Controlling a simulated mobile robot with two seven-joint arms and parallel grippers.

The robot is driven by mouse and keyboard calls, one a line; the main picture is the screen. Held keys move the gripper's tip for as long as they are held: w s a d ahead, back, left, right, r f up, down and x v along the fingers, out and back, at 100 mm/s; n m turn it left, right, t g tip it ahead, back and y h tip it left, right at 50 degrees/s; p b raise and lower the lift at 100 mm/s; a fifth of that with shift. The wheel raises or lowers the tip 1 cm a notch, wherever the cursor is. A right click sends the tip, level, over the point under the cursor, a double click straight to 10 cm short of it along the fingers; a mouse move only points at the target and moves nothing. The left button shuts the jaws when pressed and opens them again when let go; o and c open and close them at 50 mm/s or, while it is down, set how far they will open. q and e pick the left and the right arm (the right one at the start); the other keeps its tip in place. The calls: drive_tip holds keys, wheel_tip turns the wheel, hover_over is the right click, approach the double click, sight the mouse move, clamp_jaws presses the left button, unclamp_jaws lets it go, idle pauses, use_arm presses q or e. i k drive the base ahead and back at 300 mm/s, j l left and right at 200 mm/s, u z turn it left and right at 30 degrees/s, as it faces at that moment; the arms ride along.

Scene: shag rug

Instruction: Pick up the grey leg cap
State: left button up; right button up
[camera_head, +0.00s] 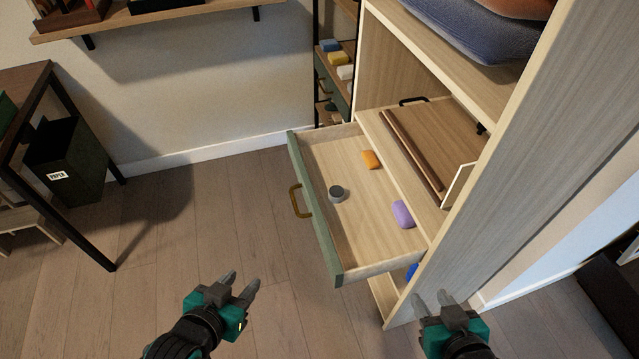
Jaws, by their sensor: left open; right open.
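The grey leg cap (336,193) is a small round grey piece. It lies on the floor of the open drawer (347,240), in the drawer's front half near the green front panel. My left gripper (240,283) is open and empty, outside the drawer, below and left of the cap in the picture. My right gripper (432,300) is open and empty, below the drawer's right end in the picture, by the cabinet's side panel. Both grippers are apart from the cap. Nothing covers the cap.
An orange block (371,160) and a purple block (403,214) also lie in the drawer. The drawer front has a brass handle (300,201). The cabinet side panel (500,160) rises on the right. A black paper bin (65,160) stands left. The wooden floor between is clear.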

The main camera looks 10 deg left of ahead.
sight(337, 194)
drive_tip(key=i+j, duration=0.15)
drive_tip(key=j, duration=0.25)
drive_tip(key=i+j, duration=0.1)
drive_tip(key=j, duration=0.3)
drive_tip(key=i+j, duration=0.15)
drive_tip(key=j, duration=0.25)
drive_tip(key=i+j, duration=0.15)
drive_tip(key=j, duration=0.25)
